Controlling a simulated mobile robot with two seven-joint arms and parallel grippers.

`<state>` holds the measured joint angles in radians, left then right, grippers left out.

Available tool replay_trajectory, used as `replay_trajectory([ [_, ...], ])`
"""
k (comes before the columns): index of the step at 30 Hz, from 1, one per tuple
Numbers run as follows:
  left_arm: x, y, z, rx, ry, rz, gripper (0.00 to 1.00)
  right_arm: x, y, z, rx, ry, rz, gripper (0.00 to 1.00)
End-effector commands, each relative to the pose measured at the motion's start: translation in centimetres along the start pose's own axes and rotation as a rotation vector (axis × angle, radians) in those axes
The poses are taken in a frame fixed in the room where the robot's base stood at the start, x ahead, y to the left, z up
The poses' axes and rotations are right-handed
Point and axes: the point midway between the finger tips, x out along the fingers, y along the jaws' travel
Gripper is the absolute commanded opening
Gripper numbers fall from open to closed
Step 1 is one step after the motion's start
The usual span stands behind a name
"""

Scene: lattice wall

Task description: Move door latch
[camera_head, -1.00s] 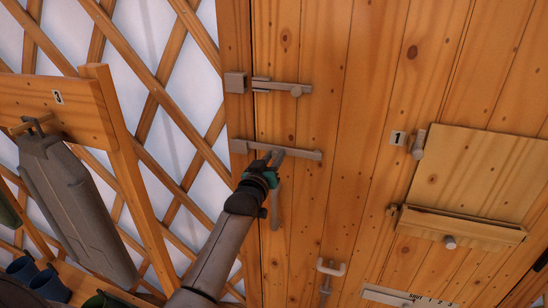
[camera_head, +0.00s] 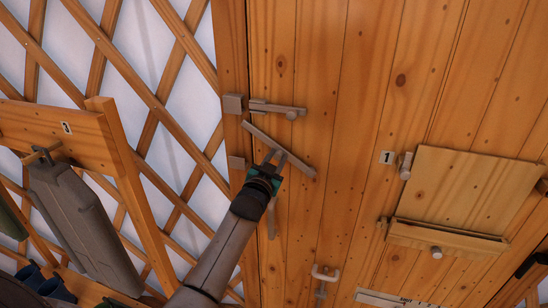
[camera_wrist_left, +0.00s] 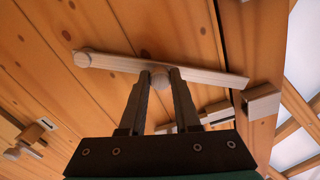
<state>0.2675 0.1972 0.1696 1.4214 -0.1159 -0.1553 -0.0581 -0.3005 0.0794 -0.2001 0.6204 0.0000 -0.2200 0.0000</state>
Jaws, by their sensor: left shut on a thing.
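The door latch is a grey wooden bar (camera_head: 298,164) on the plank door. It is tilted in the head view, its left end higher and its right end lower. Its left end is clear of the grey keeper block (camera_head: 236,162) on the door frame. My left gripper (camera_head: 275,158) is at the bar. The left wrist view shows the bar (camera_wrist_left: 205,73) crossing the fingertips (camera_wrist_left: 158,75), with the fingers shut on the bar's small round knob. The keeper also shows in the wrist view (camera_wrist_left: 262,102).
A second latch (camera_head: 275,108) lies level higher on the door. A door handle (camera_head: 271,222) is partly behind my arm. A hinged wooden panel (camera_head: 468,190) is at the right. A lattice wall (camera_head: 160,75) and a wooden rack (camera_head: 65,128) stand at the left.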

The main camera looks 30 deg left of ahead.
Motion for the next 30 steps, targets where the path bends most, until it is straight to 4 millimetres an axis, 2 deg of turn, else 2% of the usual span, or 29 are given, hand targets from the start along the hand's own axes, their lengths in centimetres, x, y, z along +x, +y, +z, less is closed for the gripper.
replay_trajectory([
  [18, 0.03, 0.17, -0.64, 0.053, 0.004, 0.0, 0.0, -0.47, 0.0, -0.05, 0.0, 0.0, 0.0, 0.5],
  [19, 0.03, 0.17, -0.65, 0.053, 0.004, 0.0, 0.33, -0.47, 0.0, -0.05, 0.0, 0.0, 0.0, 0.5],
  [26, 0.02, 0.17, -0.59, 0.051, 0.003, 0.0, 0.59, -0.47, 0.0, -0.05, 0.0, 0.0, 0.0, 0.5],
  [30, 0.01, 0.16, -0.55, 0.05, 0.002, 0.0, 0.61, -0.47, 0.0, -0.06, 0.0, 0.0, 0.0, 0.5],
])
